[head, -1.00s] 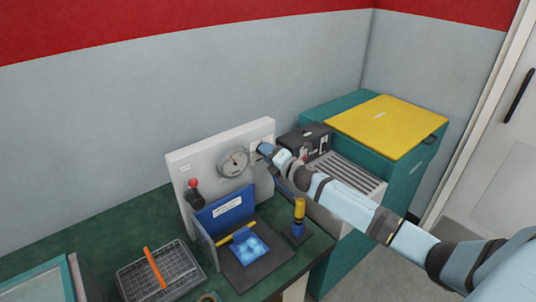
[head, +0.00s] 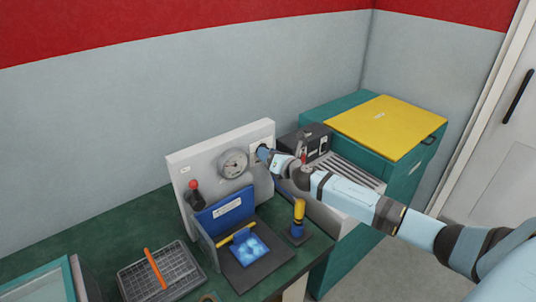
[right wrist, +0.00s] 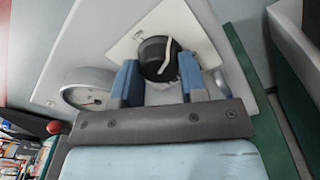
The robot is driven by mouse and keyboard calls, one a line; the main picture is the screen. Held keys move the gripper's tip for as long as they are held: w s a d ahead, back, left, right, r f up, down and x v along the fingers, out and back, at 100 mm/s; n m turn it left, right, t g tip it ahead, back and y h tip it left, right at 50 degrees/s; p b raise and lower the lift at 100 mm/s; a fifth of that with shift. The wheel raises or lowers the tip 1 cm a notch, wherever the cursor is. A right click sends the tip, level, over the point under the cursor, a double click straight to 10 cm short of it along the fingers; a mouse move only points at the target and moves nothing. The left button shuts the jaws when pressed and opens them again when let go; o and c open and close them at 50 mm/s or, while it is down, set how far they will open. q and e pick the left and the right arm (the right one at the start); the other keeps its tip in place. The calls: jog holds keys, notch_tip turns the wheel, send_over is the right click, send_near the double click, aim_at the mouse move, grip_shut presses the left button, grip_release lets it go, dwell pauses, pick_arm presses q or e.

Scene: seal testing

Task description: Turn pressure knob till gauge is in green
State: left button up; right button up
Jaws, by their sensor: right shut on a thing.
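The pressure knob (right wrist: 158,58) is round and black with a white pointer line, on a pale square plate (right wrist: 190,30) in the right wrist view. My right gripper (right wrist: 158,78) has its two blue fingers on either side of the knob and is shut on it. In the head view the right gripper (head: 265,153) reaches the upper right of the white panel (head: 205,165) and hides the knob. The round gauge (head: 233,163) sits just left of it; it also shows in the right wrist view (right wrist: 87,92). Its needle and colours are too small to read. My left gripper is not in view.
A red-topped lever (head: 193,192) is on the panel's left. Below stand a blue guard (head: 226,212), a yellow-topped tool (head: 298,215) and a grey basket (head: 185,265). A black box (head: 311,137) and a green cabinet with a yellow lid (head: 385,125) stand to the right.

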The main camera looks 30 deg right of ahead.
dwell(0.4)
jog(key=o, duration=0.9)
jog(key=shift+o, duration=0.2)
jog(key=s+d+b, duration=0.2)
jog(key=s, duration=1.1)
jog(key=shift+s+r, duration=0.2)
jog(key=shift+s, duration=0.15)
